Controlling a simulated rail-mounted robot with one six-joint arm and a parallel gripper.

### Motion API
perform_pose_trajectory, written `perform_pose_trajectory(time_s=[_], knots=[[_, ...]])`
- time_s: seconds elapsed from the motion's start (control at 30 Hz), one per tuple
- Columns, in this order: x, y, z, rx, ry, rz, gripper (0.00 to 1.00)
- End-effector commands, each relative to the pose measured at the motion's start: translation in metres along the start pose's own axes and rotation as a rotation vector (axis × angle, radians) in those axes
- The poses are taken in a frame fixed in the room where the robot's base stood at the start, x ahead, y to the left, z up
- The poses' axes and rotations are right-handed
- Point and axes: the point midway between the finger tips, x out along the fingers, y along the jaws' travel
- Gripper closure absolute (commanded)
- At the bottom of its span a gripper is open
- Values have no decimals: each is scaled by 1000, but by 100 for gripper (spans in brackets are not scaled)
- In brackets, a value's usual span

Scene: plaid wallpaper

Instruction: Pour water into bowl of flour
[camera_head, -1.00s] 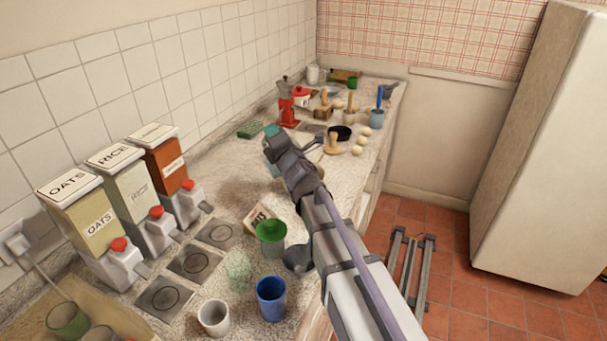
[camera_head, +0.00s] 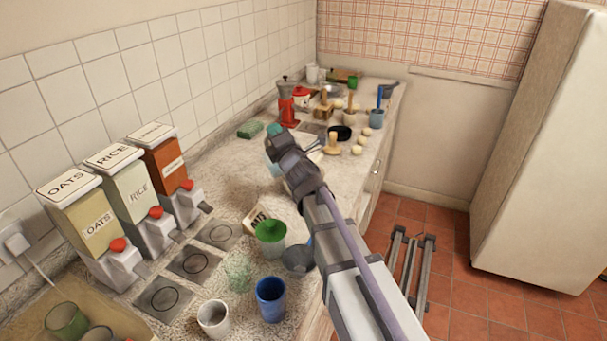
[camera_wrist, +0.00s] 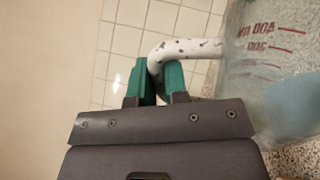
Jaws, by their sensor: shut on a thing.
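My gripper (camera_head: 272,130) is over the counter, left of the middle in the head view. In the wrist view its teal fingers (camera_wrist: 160,82) are shut on the white, dark-speckled handle (camera_wrist: 187,48) of a clear measuring jug (camera_wrist: 250,85). The jug has red marks and pale blue water (camera_wrist: 298,102) in it, and is cut off by the right edge. In the head view my wrist hides most of the jug; a pale blue patch shows beside it. A metal bowl (camera_head: 333,90) stands far back; I cannot tell whether it holds flour.
OATS and RICE dispensers (camera_head: 135,205) line the left wall. A blue cup (camera_head: 271,298), a white cup (camera_head: 214,318) and a green-topped cup (camera_head: 270,238) stand in front. A red moka pot (camera_head: 287,108), black pan (camera_head: 340,132) and eggs (camera_head: 358,150) are farther back.

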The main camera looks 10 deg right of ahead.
Motion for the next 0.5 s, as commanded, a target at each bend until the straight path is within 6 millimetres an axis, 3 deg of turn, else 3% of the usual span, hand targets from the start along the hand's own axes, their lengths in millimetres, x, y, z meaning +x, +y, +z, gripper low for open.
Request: perform_pose_trajectory(time_s=[0.5], knots=[[-1,-1,2,34,-7,0,100]])
